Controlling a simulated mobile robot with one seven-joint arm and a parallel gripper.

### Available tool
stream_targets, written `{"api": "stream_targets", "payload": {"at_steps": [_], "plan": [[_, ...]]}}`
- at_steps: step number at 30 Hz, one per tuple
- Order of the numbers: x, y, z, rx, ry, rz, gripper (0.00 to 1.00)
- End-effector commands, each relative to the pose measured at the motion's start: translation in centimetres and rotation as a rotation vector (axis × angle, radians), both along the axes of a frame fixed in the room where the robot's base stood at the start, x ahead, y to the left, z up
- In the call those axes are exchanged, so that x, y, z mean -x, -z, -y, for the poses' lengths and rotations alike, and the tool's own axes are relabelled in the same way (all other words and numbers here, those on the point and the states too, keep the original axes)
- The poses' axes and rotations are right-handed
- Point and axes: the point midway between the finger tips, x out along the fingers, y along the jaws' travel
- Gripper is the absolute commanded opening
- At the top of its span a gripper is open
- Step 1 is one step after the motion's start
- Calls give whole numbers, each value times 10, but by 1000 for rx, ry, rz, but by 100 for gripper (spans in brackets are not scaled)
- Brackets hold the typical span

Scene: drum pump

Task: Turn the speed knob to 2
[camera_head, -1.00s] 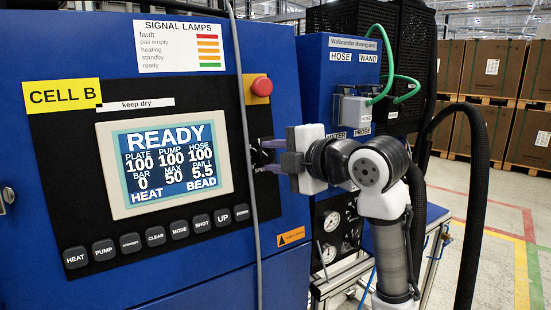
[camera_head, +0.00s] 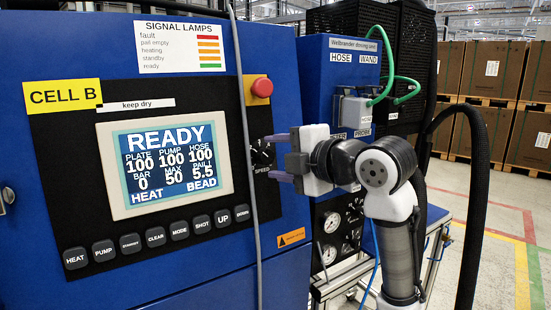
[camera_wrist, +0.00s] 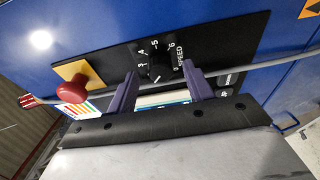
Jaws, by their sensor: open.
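The black speed knob (camera_wrist: 158,72) sits on the black panel, with 3, 4, 5 and 6 and the word SPEED readable around it in the wrist view. Its pointer is too small to read surely, and the 2 cannot be made out. In the head view the knob (camera_head: 262,153) shows just left of my gripper (camera_head: 270,157). My gripper is open, with its two purple fingers apart. In the wrist view the fingers (camera_wrist: 159,71) stand on either side of the knob in the picture; the head view shows them drawn back from the panel.
A grey cable (camera_head: 248,160) hangs down the panel left of the knob and crosses the wrist view. A red stop button (camera_head: 262,87) on a yellow plate is above the knob. The display (camera_head: 165,165) reads READY. A blue box (camera_head: 345,75) with a green hose stands at right.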

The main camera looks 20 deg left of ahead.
Motion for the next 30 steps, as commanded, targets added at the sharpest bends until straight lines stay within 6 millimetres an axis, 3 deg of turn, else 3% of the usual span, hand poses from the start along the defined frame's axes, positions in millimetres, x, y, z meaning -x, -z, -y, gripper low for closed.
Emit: {"api": "stream_targets", "payload": {"at_steps": [15,21,30], "plan": [[48,-18,94,2,3,3,51],[56,-22,110,2,2,2,51],[58,-23,112,1,1,1,51]]}}
